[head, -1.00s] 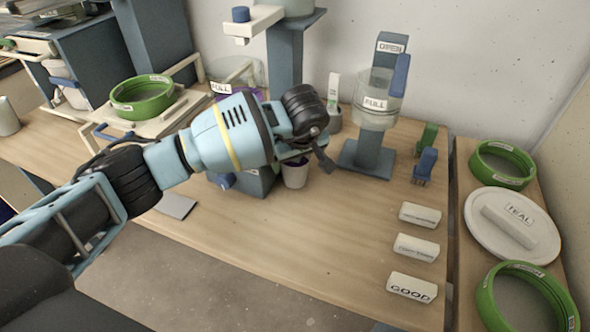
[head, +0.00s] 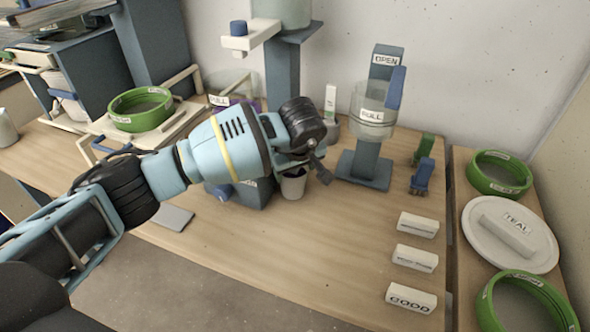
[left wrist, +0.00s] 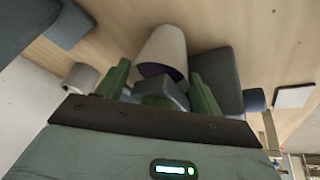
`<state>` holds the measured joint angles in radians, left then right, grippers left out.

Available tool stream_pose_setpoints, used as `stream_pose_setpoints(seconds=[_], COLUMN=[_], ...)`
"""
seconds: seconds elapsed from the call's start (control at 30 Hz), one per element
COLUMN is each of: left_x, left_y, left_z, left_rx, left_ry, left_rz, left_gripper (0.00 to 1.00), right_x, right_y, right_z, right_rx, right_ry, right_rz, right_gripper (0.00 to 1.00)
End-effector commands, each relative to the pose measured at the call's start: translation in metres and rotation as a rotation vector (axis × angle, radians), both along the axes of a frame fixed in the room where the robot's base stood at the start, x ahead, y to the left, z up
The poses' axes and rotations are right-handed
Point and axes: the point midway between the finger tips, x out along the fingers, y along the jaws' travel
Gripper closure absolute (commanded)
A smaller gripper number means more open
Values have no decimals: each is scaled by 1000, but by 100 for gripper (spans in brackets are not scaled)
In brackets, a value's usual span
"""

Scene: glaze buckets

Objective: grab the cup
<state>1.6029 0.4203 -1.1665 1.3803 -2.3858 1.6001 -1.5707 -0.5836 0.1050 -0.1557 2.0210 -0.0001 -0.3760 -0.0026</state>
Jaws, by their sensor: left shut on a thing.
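The cup (head: 293,184) is small and pale grey-white, with a dark purple inside. It stands by the blue base of a dispenser, at the end of my left arm in the head view. My left gripper (head: 305,170) is at the cup's upper part and shut on it; the wrist hides much of the contact. In the left wrist view the cup (left wrist: 163,48) lies between the two green fingers of my left gripper (left wrist: 162,88). My right gripper is not in view.
A blue dispenser stand with a FULL jar (head: 371,117) and an OPEN sign stands right of the cup. Labelled white blocks (head: 412,298) lie at the front right. Green rings (head: 500,172) and a white TEAL plate (head: 510,249) lie further right.

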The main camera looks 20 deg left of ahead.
Motion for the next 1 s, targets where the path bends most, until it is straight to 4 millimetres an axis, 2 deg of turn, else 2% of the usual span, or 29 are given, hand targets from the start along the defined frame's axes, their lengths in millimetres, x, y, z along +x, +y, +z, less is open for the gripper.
stream_pose_setpoints(seconds=[0.37, 1.0], left_x=[-16, -77], left_y=[-9, -41], left_z=[5, 7], left_rx=[1, 0], left_ry=[-3, -5], left_rz=[-1, -2], left_gripper=[82, 82], right_x=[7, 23], right_y=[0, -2], right_z=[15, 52], right_rx=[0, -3], right_ry=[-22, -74], right_rz=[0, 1], right_gripper=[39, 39])
